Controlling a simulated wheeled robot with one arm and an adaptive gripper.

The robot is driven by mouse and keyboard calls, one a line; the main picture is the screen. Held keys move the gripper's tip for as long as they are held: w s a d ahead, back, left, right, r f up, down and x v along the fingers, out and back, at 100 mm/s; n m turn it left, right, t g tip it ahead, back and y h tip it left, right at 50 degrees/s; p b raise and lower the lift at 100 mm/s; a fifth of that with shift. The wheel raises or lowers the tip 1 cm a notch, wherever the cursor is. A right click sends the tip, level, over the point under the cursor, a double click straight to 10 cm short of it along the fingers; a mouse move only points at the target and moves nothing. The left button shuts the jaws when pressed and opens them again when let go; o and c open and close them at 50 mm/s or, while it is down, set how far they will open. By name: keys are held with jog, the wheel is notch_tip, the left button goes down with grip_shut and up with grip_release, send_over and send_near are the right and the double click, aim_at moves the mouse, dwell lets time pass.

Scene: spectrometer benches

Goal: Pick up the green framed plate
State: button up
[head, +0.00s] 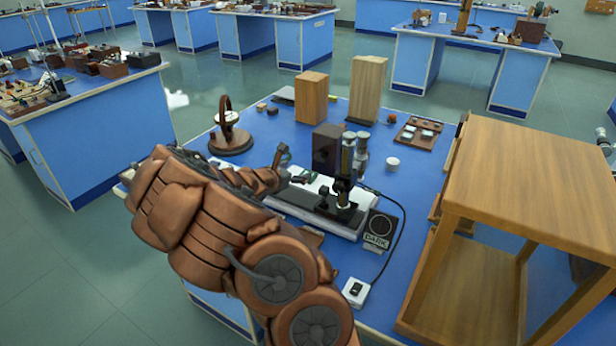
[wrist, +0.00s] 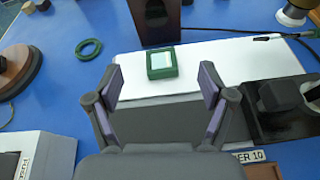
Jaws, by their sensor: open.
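The green framed plate (wrist: 162,62) is a small square with a green rim and a pale centre. In the wrist view it lies on a white surface, just in front of a dark upright block (wrist: 155,20). My gripper (wrist: 162,82) is open and empty, its two fingers spread to the left and right, with the plate beyond and between the fingertips. The fingers do not appear to touch it. In the head view my gripper (head: 283,162) is over the left part of the white-topped instrument (head: 348,226); I cannot make out the plate clearly there.
A green ring (wrist: 88,48) lies on the blue bench to the left. A black stage (wrist: 285,112) stands close on the right. In the head view, wooden blocks (head: 368,88) stand behind and a large wooden frame (head: 540,170) fills the right.

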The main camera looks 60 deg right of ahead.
jog(key=f, duration=0.1)
jog(key=f+n, duration=0.1)
jog(key=f, duration=0.1)
jog(key=shift+w+d+f+n+t, duration=0.1)
jog(key=shift+w+d+n+t, duration=0.2)
jog(key=shift+w+d, duration=0.1)
jog(key=shift+p+x, duration=0.3)
jog(key=shift+x, duration=0.6)
jog(key=shift+s+d+f+p, duration=0.1)
jog(key=shift+d+p, duration=0.1)
jog(key=shift+d, duration=0.2)
jog(key=shift+s+d+f+p, duration=0.1)
jog(key=shift+d+p, duration=0.05)
jog(key=shift+d, duration=0.2)
jog(key=shift+s+p+x, duration=0.2)
jog(key=shift+p+x, duration=0.6)
jog(key=shift+x, duration=1.3)
jog(key=shift+f, duration=0.1)
jog(key=shift+a, duration=0.1)
jog(key=c, duration=1.2)
jog(key=shift+c, duration=0.2)
